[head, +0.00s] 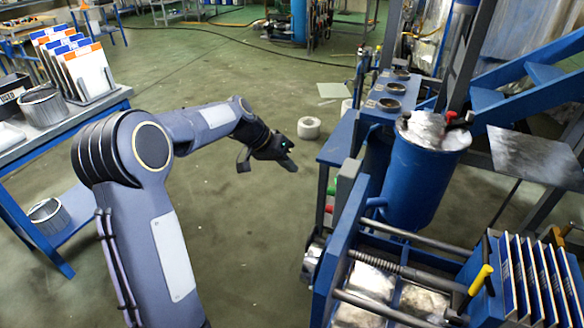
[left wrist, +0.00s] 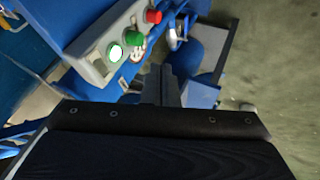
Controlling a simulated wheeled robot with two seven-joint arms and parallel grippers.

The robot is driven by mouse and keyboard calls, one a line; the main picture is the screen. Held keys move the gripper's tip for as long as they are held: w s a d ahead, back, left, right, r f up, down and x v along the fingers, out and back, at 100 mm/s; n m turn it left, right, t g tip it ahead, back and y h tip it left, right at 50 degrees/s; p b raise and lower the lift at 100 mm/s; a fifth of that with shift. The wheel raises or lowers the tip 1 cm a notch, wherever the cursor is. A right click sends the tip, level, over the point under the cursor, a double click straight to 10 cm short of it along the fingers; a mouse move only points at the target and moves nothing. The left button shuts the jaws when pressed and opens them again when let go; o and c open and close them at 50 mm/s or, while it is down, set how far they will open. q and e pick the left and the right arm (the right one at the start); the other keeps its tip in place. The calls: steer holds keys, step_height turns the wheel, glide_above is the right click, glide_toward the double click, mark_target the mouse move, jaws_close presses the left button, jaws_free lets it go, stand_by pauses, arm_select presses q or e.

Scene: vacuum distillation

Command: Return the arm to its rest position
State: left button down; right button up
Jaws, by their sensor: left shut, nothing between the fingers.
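My left arm reaches in from the bottom left in the head view, bent at the elbow, with its forearm pointing right. My left gripper (head: 289,166) hangs in the air over the open green floor, left of the blue machine. It is shut and empty. In the left wrist view its shut fingers (left wrist: 161,85) point toward the machine's control box (left wrist: 98,62), which carries a green button (left wrist: 134,38) and a red button (left wrist: 153,16). The fingertips look apart from the box. My right gripper is in neither view.
The blue machine (head: 345,235) with rods and a yellow-handled lever (head: 481,280) stands at the right. A blue drum (head: 415,185) stands behind it. A table (head: 75,118) with upright folders (head: 85,70) is at the left. A white roll (head: 309,128) lies on the floor. Floor between is free.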

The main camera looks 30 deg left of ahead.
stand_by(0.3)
arm_select(q)
steer(key=s+d+r+n+p, duration=0.1)
steer(key=s+d+r+p, duration=0.15)
steer(key=s+r, duration=0.5)
steer(key=s+d+r+p, duration=0.2)
steer(key=s+d+r, duration=0.2)
steer(key=s, duration=0.6)
steer(key=s+d+f+p, duration=0.1)
steer(key=s+d+p, duration=0.1)
steer(key=s, duration=0.5)
steer(key=s+d+f+n+y+p, duration=0.1)
steer(key=s+d+p, duration=0.1)
steer(key=s, duration=0.6)
steer(key=shift+s+d+f+t+y, duration=0.15)
steer(key=shift+d+f+t+y, duration=0.15)
steer(key=shift+d, duration=0.2)
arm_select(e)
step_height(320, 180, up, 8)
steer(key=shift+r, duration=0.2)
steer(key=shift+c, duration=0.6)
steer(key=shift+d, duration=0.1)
